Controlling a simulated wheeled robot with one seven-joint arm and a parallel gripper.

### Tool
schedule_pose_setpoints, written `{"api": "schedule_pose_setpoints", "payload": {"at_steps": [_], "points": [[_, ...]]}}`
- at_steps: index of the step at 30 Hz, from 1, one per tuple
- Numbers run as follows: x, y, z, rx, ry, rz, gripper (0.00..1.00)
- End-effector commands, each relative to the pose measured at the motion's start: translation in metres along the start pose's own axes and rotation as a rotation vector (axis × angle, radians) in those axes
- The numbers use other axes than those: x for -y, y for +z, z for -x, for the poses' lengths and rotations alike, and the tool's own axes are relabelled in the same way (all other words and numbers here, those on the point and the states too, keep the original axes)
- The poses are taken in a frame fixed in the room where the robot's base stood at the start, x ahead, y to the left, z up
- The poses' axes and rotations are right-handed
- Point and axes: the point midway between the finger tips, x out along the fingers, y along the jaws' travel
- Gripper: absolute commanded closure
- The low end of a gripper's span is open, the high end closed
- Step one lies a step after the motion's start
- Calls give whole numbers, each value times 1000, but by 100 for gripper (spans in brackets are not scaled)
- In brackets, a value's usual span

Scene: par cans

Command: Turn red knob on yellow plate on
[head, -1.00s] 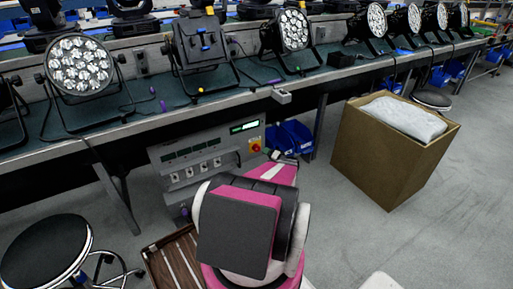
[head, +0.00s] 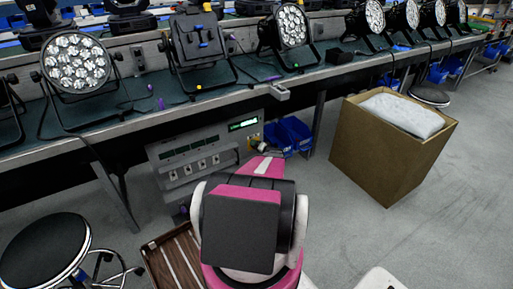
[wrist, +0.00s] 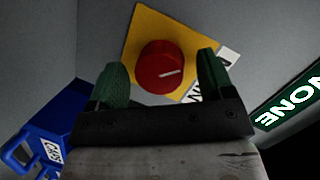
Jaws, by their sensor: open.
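The red knob (wrist: 160,66) sits on a yellow plate (wrist: 143,28) on a grey panel in the wrist view. A white line on the knob runs nearly sideways, tilted slightly up to the right. My gripper (wrist: 163,72) is open, with one green fingertip on each side of the knob and gaps to it visible. I cannot tell whether the fingertips are level with the knob in depth.
A lit green display (wrist: 290,105) is right of the plate, and a blue bin (wrist: 50,133) is at lower left in the wrist view. The workbench edge (head: 150,117) overhangs the control box. A cardboard box (head: 375,150) and a stool (head: 45,250) stand on the floor.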

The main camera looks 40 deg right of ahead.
Motion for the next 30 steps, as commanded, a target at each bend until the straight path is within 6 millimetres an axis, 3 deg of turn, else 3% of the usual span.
{"api": "schedule_pose_setpoints", "payload": {"at_steps": [7,11,12,22,30], "points": [[0,0,0,0,0,0,29],[0,0,0,0,0,0,71],[0,0,0,0,0,0,75],[-1,0,0,2,-8,-30,74],[-3,-1,0,11,-52,-176,74]]}}
